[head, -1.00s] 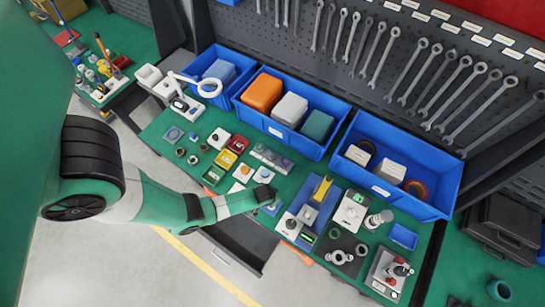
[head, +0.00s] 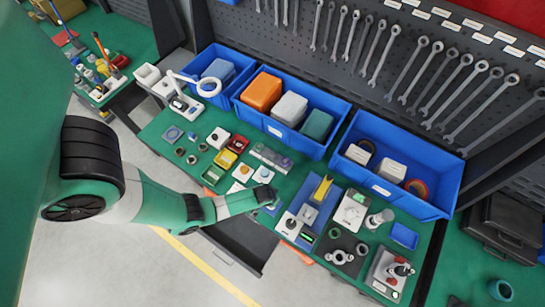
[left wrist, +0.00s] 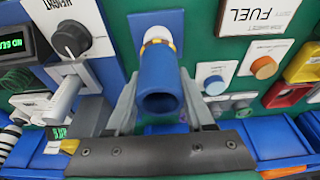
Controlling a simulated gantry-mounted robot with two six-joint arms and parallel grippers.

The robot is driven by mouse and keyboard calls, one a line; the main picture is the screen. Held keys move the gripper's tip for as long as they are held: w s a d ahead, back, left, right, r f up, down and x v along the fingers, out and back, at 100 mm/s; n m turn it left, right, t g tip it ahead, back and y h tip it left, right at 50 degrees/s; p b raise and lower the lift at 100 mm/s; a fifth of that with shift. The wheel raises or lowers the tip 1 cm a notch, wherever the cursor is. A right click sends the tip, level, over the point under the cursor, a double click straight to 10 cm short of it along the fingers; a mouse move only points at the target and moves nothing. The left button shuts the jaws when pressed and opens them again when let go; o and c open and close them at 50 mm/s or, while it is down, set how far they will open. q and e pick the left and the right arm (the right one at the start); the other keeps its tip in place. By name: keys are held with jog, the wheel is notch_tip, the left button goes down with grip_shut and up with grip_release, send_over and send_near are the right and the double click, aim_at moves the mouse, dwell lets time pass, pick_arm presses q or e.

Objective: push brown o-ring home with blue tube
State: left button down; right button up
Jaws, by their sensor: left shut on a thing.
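My left gripper (head: 268,196) is over the front edge of the green bench. In the left wrist view its two grey fingers stand either side of the blue tube (left wrist: 160,85) and are shut on it. The tube's open near end faces the camera. Its far end meets a white post (left wrist: 157,34) on a blue plate (left wrist: 172,20). A brownish-yellow band, likely the brown o-ring (left wrist: 157,43), shows around the post at the tube's far end. How far the ring sits along the post is hidden by the tube. My right gripper is not in view.
A dial box (left wrist: 70,38) with a green display stands left of the tube in the left wrist view. Orange and blue buttons (left wrist: 264,67) lie to its right. Blue bins (head: 290,118) line the bench's back, below a wrench board. An open drawer (head: 238,245) is below the gripper.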

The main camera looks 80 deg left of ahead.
pick_arm(q)
jog(key=shift+f+b, duration=0.65)
jog(key=shift+f, duration=0.1)
notch_tip(320, 180, up, 6)
jog(key=p, duration=0.5)
jog(key=shift+f, duration=0.3)
